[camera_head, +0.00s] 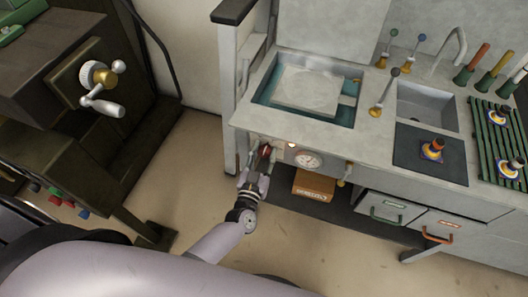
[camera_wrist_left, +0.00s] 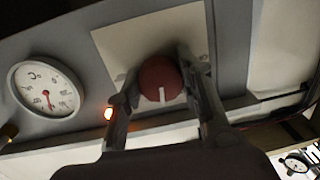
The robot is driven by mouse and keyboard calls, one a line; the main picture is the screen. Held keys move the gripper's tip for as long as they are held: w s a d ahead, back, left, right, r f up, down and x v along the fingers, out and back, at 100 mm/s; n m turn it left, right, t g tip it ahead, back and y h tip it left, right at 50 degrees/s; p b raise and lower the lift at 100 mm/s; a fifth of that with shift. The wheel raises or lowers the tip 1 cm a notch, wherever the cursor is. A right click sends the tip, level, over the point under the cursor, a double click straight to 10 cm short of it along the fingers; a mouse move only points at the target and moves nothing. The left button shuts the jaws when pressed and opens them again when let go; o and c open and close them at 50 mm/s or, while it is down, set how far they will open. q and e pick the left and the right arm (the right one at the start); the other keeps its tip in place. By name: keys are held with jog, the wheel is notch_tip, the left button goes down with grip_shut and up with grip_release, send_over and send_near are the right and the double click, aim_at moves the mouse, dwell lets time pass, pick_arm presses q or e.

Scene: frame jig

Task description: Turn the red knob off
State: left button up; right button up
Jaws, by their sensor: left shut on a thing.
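The red knob (camera_wrist_left: 160,80) sits on a pale square plate (camera_wrist_left: 112,42) on the front of the grey workbench. Its white mark points down in the left wrist view. In the head view the red knob (camera_head: 265,150) shows small at the bench's left front corner. My left gripper (camera_wrist_left: 162,88) has a finger on each side of the knob and is shut on it; it also shows in the head view (camera_head: 260,163). An orange light (camera_wrist_left: 108,113) glows beside the plate. My right gripper is in neither view.
A round dial gauge (camera_wrist_left: 48,89) is beside the knob on the same panel. A cardboard box (camera_head: 313,186) lies on the bench's low shelf. A dark machine with a crank handle (camera_head: 103,99) stands at the left. Open floor (camera_head: 190,165) lies between machine and bench.

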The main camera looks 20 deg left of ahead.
pick_arm(q)
jog(key=n, duration=0.4)
jog(key=n+h+b, duration=0.1)
jog(key=n, duration=0.4)
jog(key=shift+f+n+g, duration=0.1)
jog(key=shift+n+g, duration=0.2)
jog(key=n+b, duration=0.1)
jog(key=n, duration=0.3)
jog(key=shift+a+f, duration=0.1)
jog(key=n+b, duration=0.2)
jog(key=n, duration=0.3)
jog(key=shift+h+b, duration=0.3)
jog(key=shift+h, duration=0.1)
jog(key=o, duration=1.2)
jog(key=shift+c, duration=0.2)
jog(key=shift+s, duration=0.1)
